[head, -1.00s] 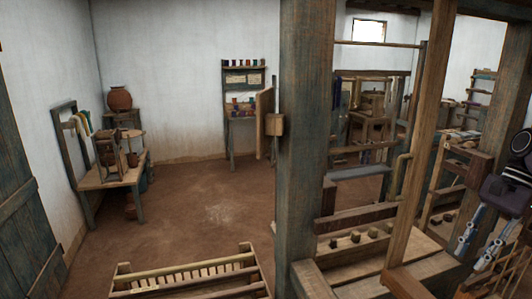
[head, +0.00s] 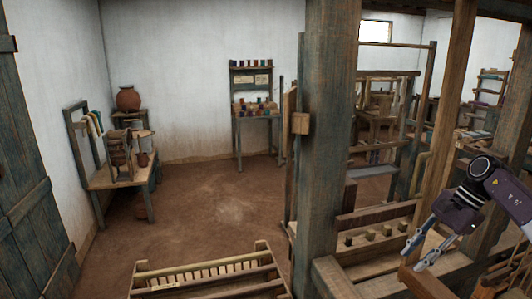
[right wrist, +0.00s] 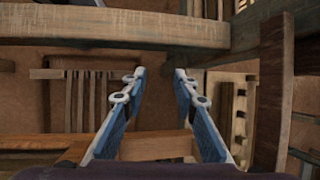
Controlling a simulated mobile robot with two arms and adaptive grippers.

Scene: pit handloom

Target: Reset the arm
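My right gripper (head: 412,257) is at the right of the head view, in front of the loom's wooden frame. In the right wrist view its two blue-grey fingers (right wrist: 160,85) stand apart with nothing between them. The gripper is open and empty above wooden beams of the loom. My left gripper does not show in either view.
A thick loom post (head: 325,140) rises close by, with a thinner upright (head: 448,130) right of it. A slatted wooden frame (head: 205,275) lies low in front. A side table (head: 125,178) and a shelf of spools (head: 252,110) stand farther off. The earth floor (head: 215,205) between them is clear.

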